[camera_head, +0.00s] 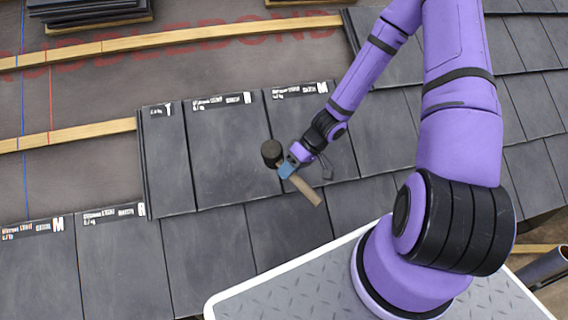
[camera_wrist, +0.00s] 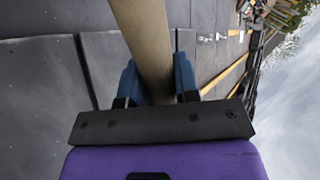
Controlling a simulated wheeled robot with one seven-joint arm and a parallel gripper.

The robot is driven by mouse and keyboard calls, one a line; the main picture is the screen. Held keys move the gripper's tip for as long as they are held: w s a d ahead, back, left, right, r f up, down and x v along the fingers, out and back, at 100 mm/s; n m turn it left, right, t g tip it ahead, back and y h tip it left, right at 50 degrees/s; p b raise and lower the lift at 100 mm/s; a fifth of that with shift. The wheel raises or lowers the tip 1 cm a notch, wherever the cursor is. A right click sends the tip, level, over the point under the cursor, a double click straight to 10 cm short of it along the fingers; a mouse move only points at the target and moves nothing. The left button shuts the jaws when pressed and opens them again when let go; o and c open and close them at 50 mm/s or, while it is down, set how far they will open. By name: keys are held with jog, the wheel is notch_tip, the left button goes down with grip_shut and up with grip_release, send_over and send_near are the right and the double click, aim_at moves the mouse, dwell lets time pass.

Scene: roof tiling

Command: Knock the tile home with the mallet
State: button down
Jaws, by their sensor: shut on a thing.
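My gripper (camera_head: 288,168) is shut on the wooden handle (camera_head: 307,190) of the mallet. The mallet's black head (camera_head: 271,152) is at the left end of the handle, over the laid tiles; I cannot tell whether it touches them. In the wrist view the handle (camera_wrist: 147,45) runs between the blue fingers of my gripper (camera_wrist: 155,85), and the mallet head is not visible. Dark tiles with white-lettered top strips lie in the middle row: a wide tile (camera_head: 228,150), a narrow one (camera_head: 165,165) at the row's left end, and one partly behind the mallet (camera_head: 300,110).
Bare underlay (camera_head: 90,95) with wooden battens (camera_head: 65,135) lies to the left. A stack of tiles (camera_head: 90,14) sits at the top left. More laid tiles (camera_head: 205,255) fill the lower row. A grey metal platform (camera_head: 270,290) with a pale rim is at the bottom.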

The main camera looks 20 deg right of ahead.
jog(key=shift+w+a+r, duration=0.15)
jog(key=shift+w+r, duration=0.15)
jog(key=shift+w, duration=0.05)
jog(key=w+f, duration=0.3)
jog(key=f, duration=0.2)
jog(key=shift+w+d+f, duration=0.15)
jog(key=shift+d+f, duration=0.25)
dwell(0.8)
jog(key=shift+d+r, duration=0.1)
jog(key=shift+d, duration=0.05)
dwell(0.4)
dwell(0.3)
jog(key=w+f, duration=0.2)
jog(key=f, duration=0.1)
jog(key=w+f, duration=0.1)
jog(key=f, duration=0.1)
jog(key=shift+d+f, duration=0.15)
jog(key=shift+d, duration=0.1)
jog(key=shift+w+d+f, duration=0.15)
jog(key=shift+w+f, duration=0.1)
jog(key=shift+r, duration=0.1)
